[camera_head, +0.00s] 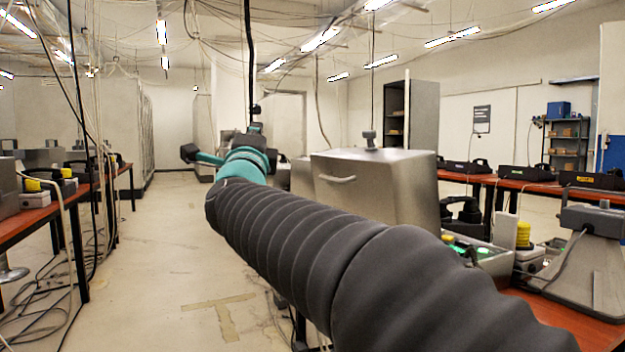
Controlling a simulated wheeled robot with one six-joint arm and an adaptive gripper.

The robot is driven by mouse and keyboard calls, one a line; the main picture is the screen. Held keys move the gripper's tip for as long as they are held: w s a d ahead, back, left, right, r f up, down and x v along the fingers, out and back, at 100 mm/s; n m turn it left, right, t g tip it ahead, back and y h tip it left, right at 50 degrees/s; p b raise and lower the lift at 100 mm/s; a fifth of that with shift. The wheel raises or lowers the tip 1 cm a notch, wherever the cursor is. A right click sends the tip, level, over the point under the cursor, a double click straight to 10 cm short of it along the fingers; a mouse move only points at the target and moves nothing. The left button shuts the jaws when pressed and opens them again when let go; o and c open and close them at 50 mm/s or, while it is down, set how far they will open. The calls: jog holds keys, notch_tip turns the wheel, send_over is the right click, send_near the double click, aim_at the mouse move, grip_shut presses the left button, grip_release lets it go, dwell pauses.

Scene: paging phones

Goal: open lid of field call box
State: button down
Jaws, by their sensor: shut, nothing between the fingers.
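The field call box appears as a large grey metal casing (400,190) right of centre, with a pale handle (337,179) on its left-facing side. My arm's black sleeve hides its lower part, so I cannot tell how far its lid stands open. My gripper (255,140) is small and dark at the far end of my arm, past the teal joint, left of the casing. It looks shut and empty, apart from the handle. Its fingertips are hard to make out.
A panel with green lights (485,255) and a yellow-topped device (523,238) sit right of my arm. A grey phone unit (590,250) stands at right on the red-brown table (575,320). Cables hang from the ceiling.

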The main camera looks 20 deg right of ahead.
jog(key=d+m+g+h+b, duration=0.2)
jog(key=d+m+g+h, duration=0.2)
jog(key=m+h, duration=0.6)
jog(key=m+g+h+b, duration=0.2)
jog(key=m+g+b, duration=0.1)
jog(key=m+g, duration=1.6)
send_near(364, 162)
jog(key=shift+m+t, duration=0.5)
jog(key=shift+t, duration=0.2)
jog(key=d, duration=0.4)
jog(key=d+p, duration=0.1)
jog(key=d, duration=0.2)
jog(key=shift+s+d+r, duration=0.1)
jog(key=shift+s+r, duration=0.15)
jog(key=shift+r, duration=0.1)
jog(key=shift+r, duration=0.1)
